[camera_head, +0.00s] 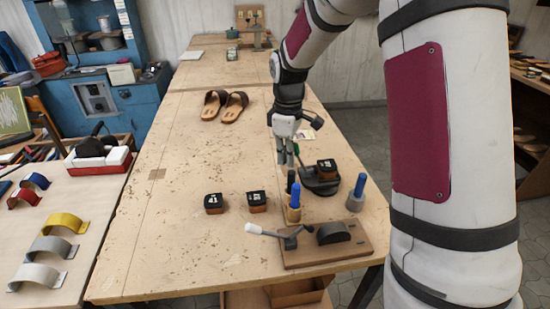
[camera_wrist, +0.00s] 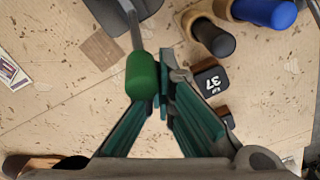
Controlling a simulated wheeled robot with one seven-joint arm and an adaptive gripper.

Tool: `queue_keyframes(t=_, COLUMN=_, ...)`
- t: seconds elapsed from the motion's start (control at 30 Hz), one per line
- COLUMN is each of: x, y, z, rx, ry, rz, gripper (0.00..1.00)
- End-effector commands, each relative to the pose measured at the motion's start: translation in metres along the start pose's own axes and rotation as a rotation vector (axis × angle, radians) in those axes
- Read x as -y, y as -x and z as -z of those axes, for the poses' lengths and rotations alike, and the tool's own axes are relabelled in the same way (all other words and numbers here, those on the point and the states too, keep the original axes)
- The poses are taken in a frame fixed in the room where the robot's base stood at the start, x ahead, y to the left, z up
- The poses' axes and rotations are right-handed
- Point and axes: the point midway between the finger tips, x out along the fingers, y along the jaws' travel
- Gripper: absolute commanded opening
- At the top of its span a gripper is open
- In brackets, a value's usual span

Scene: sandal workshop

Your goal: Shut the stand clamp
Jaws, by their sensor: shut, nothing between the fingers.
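My gripper (camera_head: 285,158) points down over the table, left of a dark round stand (camera_head: 322,184) with a small block on it. In the wrist view my gripper's teal fingers (camera_wrist: 163,80) are together with nothing between them. A green lever knob (camera_wrist: 142,76) is just left of the fingertips, very close; I cannot tell whether they touch. Its grey lever arm (camera_wrist: 132,28) runs up to a dark part at the top edge, probably the stand. The clamp's jaw is not clear in either view.
A board (camera_head: 370,250) with a white-handled lever (camera_head: 255,229) lies in front. Blue-handled tools (camera_head: 357,189), a black-handled tool (camera_wrist: 211,37) and number blocks (camera_head: 214,204) stand near the gripper. Sandals (camera_head: 232,106) lie behind; the table's left middle is clear.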

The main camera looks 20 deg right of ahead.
Motion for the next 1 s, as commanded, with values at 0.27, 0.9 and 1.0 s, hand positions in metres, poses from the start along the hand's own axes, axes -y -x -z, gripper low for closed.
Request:
queue_keyframes(t=0.27, x=-0.001, y=0.0, z=-0.005, rx=0.003, ry=-0.001, rz=0.004, gripper=0.0)
queue_keyframes(t=0.9, x=-0.008, y=0.019, z=-0.015, rx=-0.003, ry=0.002, rz=-0.001, gripper=0.0)
queue_keyframes(t=1.0, x=-0.008, y=0.028, z=-0.014, rx=-0.003, ry=0.002, rz=-0.002, gripper=0.0)
